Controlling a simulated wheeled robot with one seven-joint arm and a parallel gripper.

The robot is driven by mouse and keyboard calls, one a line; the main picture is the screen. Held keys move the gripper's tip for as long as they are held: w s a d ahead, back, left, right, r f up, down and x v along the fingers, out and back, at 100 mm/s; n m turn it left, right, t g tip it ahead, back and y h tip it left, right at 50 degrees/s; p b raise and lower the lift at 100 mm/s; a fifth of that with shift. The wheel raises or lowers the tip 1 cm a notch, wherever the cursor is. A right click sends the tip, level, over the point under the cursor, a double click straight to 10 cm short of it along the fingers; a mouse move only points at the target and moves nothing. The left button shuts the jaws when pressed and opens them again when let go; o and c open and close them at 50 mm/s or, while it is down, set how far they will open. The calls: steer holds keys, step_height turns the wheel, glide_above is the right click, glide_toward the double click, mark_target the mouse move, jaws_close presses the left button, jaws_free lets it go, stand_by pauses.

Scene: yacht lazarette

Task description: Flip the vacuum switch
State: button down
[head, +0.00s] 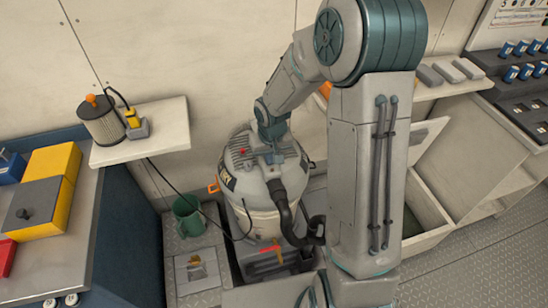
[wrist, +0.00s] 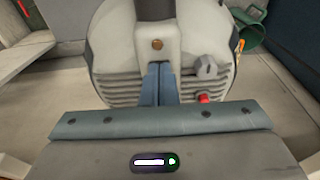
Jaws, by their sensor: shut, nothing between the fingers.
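The vacuum (head: 265,200) is a grey and cream canister with a black hose, standing in a recess in the floor. Its ribbed head also fills the upper wrist view (wrist: 110,60). A small red switch (wrist: 204,98) and a grey knob (wrist: 206,68) sit on the head, right of my fingers; the red part also shows in the head view (head: 243,151). My gripper (wrist: 158,68) is shut and empty, its blue-grey fingers pointing at the vacuum's top below a brass screw. It also shows in the head view (head: 274,157). I cannot tell whether the fingertips touch the vacuum.
A green mug (head: 188,217) stands left of the vacuum. A shelf (head: 165,135) holds a filter canister (head: 101,121) and a yellow device with a cable. A bench (head: 70,235) with yellow and grey boxes is at left. An open bin (head: 425,222) is at right.

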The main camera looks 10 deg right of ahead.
steer(key=shift+s+d+f, duration=0.1)
steer(key=shift+s+f, duration=0.15)
steer(key=shift+f, duration=0.25)
steer(key=shift+w+r, duration=0.3)
steer(key=shift+w, duration=0.2)
steer(key=shift+r, duration=0.1)
steer(key=shift+w+r+p, duration=0.35)
steer(key=shift+r+p, duration=0.1)
steer(key=shift+p, duration=0.2)
steer(key=s+r+p, duration=0.1)
steer(key=s+r, duration=0.2)
steer(key=r, duration=1)
steer(key=shift+r, duration=0.15)
